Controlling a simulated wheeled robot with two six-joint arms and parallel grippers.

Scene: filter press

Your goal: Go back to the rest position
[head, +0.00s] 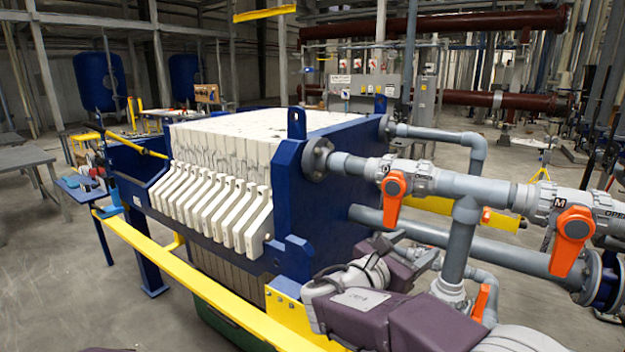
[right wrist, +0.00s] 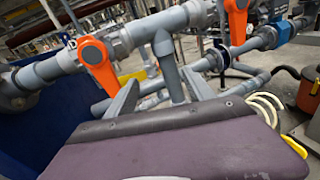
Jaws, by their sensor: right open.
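My right arm comes in from the lower right of the head view. Its right gripper (head: 416,246) is beside the grey pipework, at the press's right end. In the right wrist view, the two grey fingers of the right gripper (right wrist: 160,86) stand apart with nothing held between them. Whether they touch the pipes behind them I cannot tell. The filter press (head: 318,205) has a blue end plate and a row of white plates (head: 215,205). My left gripper is not in view.
Grey pipes (head: 490,187) with orange valve handles (head: 393,190) (head: 572,230) run close to my right arm. In the wrist view an orange handle (right wrist: 98,65) hangs near the fingers. A yellow rail (head: 190,278) runs along the press front.

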